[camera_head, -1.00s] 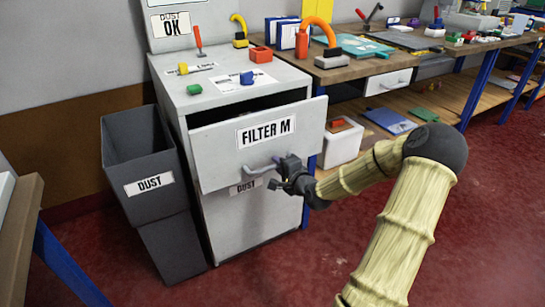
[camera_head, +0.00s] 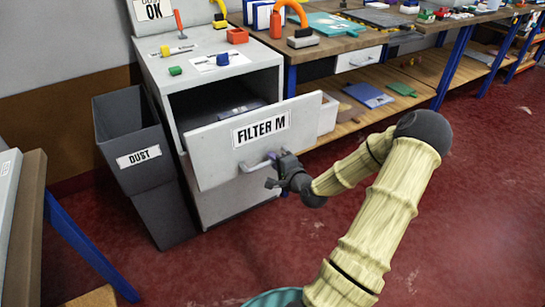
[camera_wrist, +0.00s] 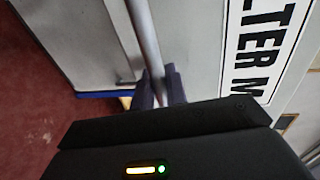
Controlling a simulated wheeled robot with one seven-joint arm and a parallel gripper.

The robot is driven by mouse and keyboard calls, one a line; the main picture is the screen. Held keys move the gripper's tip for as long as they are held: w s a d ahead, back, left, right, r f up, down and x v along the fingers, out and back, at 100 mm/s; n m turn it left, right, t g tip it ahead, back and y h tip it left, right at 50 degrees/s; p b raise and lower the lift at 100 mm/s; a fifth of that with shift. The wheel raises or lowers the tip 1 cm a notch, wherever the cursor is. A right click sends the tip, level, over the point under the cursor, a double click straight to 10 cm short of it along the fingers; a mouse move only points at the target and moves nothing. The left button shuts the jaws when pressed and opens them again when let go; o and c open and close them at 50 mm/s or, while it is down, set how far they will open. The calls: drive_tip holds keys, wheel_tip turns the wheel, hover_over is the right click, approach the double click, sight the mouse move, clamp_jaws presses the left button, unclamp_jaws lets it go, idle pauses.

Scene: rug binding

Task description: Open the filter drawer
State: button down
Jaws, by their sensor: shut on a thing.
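The filter drawer (camera_head: 212,150) is a light grey front labelled "FILTER M", pulled well out of the grey cabinet (camera_head: 156,86). A dark opening shows behind it, with something flat and grey inside that I cannot make out. My gripper (camera_head: 274,172) is at the right end of the drawer's bar handle (camera_head: 250,167). In the wrist view, my gripper (camera_wrist: 160,88) has its two dark fingers on either side of the handle bar (camera_wrist: 142,35), shut on it. Part of the label (camera_wrist: 262,45) shows to the right there.
A dark grey dust bin (camera_head: 125,115) stands close to the cabinet's left side. A workbench (camera_head: 345,45) with a lower shelf stands at the right. A table (camera_head: 25,215) is at the near left. The red floor before the drawer is clear.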

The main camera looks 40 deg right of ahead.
drive_tip(key=shift+s, duration=0.1)
drive_tip(key=c, duration=1.5)
unclamp_jaws()
drive_tip(key=p+v, duration=1.1)
drive_tip(key=v, duration=0.6)
drive_tip(key=shift+s, duration=0.15)
